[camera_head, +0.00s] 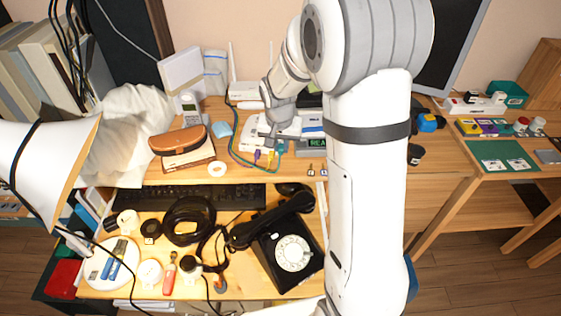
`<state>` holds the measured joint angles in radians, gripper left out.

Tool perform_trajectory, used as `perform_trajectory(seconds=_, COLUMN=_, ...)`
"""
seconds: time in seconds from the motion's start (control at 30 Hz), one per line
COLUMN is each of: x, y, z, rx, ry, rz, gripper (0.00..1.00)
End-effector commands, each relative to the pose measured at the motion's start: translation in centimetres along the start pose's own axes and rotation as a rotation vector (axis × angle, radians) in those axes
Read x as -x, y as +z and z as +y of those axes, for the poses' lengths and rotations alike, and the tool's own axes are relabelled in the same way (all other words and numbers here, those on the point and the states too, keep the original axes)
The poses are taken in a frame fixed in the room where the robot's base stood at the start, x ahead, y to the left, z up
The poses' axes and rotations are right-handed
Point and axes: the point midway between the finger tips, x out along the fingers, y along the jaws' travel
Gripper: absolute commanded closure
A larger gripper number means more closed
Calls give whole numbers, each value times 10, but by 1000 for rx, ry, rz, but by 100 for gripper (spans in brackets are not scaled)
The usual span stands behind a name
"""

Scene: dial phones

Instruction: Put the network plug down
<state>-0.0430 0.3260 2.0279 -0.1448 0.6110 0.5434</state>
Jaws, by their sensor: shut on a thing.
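My gripper (272,139) is at the back of the desk, pointing down in front of a white device (290,128). It is small in view and looks shut on the network plug (281,147), a small teal piece at its tip. A teal cable (232,150) loops from near the white router (246,92) down over the desk and back up to the plug. Whether the network plug touches the surface cannot be told.
A grey box with a green display (316,143) stands just right of the gripper. A brown case (180,141) lies to the left. A keyboard (200,196) and a black dial phone (288,250) are in front. Bare wood (235,176) shows between.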

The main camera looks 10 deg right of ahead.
Motion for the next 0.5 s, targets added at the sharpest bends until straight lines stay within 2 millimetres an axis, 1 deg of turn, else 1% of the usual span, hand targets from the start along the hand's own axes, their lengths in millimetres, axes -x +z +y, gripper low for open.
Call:
perform_trajectory(seconds=0.03, x=-12, y=3, z=1, rx=1, ry=3, rz=-5, gripper=98)
perform_trajectory(seconds=0.1, x=-23, y=5, z=1, rx=1, ry=2, rz=-4, gripper=98)
perform_trajectory(seconds=0.2, x=-35, y=7, z=1, rx=0, ry=1, rz=-2, gripper=98)
perform_trajectory(seconds=0.37, x=-47, y=9, z=1, rx=0, ry=1, rz=-2, gripper=98)
perform_trajectory(seconds=0.5, x=-66, y=14, z=1, rx=1, ry=3, rz=-4, gripper=98)
